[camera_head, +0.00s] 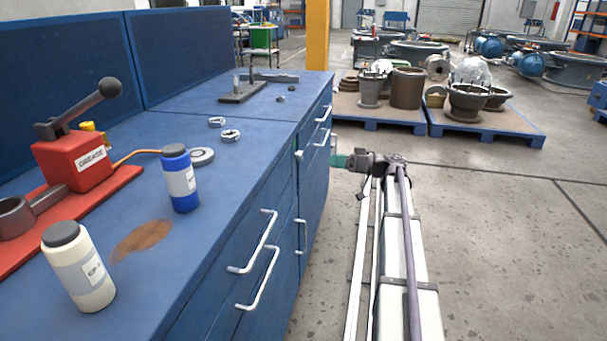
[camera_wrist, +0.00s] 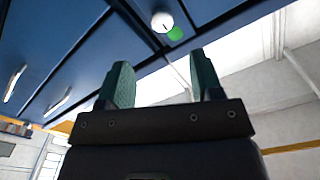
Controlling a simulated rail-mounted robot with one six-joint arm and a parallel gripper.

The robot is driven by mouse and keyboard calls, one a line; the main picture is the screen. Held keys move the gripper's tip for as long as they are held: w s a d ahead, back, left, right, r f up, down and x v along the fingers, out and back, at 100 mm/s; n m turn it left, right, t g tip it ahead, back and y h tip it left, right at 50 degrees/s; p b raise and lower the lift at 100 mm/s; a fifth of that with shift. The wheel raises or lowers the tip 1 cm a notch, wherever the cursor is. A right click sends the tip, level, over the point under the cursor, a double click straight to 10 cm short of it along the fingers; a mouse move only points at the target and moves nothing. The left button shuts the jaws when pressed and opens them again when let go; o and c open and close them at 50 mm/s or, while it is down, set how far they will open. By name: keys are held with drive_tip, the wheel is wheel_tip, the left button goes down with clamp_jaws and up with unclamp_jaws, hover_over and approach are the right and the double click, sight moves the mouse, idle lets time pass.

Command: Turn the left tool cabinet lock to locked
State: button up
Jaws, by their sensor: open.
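The left tool cabinet is part of the blue bench front (camera_head: 285,215) on the left of the head view. A round white knob (camera_wrist: 161,22), which looks like a lock, is on the blue cabinet front (camera_wrist: 100,35) in the wrist view. A green round mark (camera_wrist: 175,33) shows beside it. My gripper (camera_wrist: 163,82) has two green fingers, spread apart and empty, with the knob beyond and above them in the picture. In the head view my gripper (camera_head: 338,161) is beside the cabinet front. I cannot tell whether it touches.
Metal handles (camera_head: 258,278) stick out from the cabinet front. The bench top (camera_head: 225,170) holds a red grease pump (camera_head: 72,158), a blue bottle (camera_head: 180,182) and a cream bottle (camera_head: 80,275). Pallets (camera_head: 480,130) with metal parts stand behind. The floor at right (camera_head: 500,240) is clear.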

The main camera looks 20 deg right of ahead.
sight(300, 156)
drive_tip(key=x, duration=1.1)
drive_tip(key=shift+s+a, duration=0.1)
drive_tip(key=c, duration=0.9)
